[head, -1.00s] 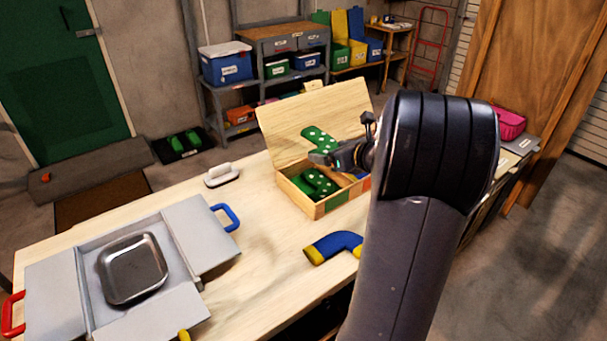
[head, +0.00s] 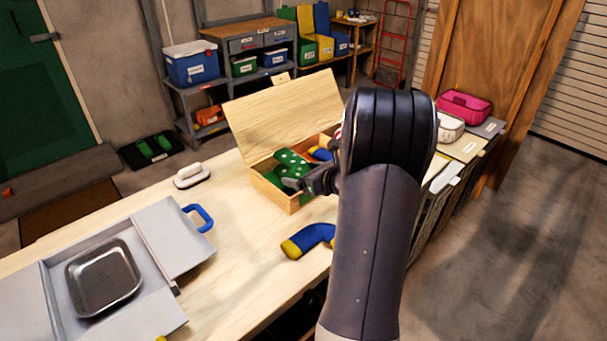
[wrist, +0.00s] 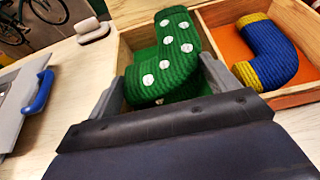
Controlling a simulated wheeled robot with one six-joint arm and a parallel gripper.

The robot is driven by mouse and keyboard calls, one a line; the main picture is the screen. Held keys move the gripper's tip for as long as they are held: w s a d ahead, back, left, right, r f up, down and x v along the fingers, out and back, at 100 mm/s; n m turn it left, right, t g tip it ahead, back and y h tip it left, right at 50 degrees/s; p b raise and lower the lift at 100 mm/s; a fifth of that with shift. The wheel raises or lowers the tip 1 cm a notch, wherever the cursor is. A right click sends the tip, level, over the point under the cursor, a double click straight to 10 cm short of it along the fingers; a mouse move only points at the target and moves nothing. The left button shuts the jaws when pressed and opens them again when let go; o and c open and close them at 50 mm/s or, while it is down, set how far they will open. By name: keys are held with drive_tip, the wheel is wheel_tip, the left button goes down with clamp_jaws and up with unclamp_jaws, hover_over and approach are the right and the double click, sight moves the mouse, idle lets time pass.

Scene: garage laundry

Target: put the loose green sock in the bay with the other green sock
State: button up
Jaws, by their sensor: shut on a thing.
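The wooden box (head: 291,203) stands on the workbench with its lid (head: 285,115) open. My gripper (head: 295,184) is shut on the loose green sock (head: 290,160), which has white dots. In the wrist view, this sock (wrist: 172,60) sits between both fingers of my gripper (wrist: 163,80), over the green-floored left bay. The other green sock (head: 270,179) lies low in that bay, mostly hidden by the held one. Whether the two touch is unclear. A blue sock with yellow ends (wrist: 270,55) lies in the orange bay to the right, past a divider.
Another blue and yellow sock (head: 308,240) lies on the bench in front of the box. A grey case (head: 170,240) with a metal tray (head: 103,277) is at left, and a white-handled brush (head: 191,177) is left of the box. Bench between is clear.

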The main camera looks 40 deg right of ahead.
drive_tip(key=shift+f+b, duration=0.6)
drive_tip(key=shift+b, duration=0.05)
drive_tip(key=o, duration=0.9)
drive_tip(key=shift+r+p, duration=0.45)
drive_tip(key=shift+p, duration=0.05)
drive_tip(key=v, duration=1.2)
drive_tip(key=shift+r, duration=0.1)
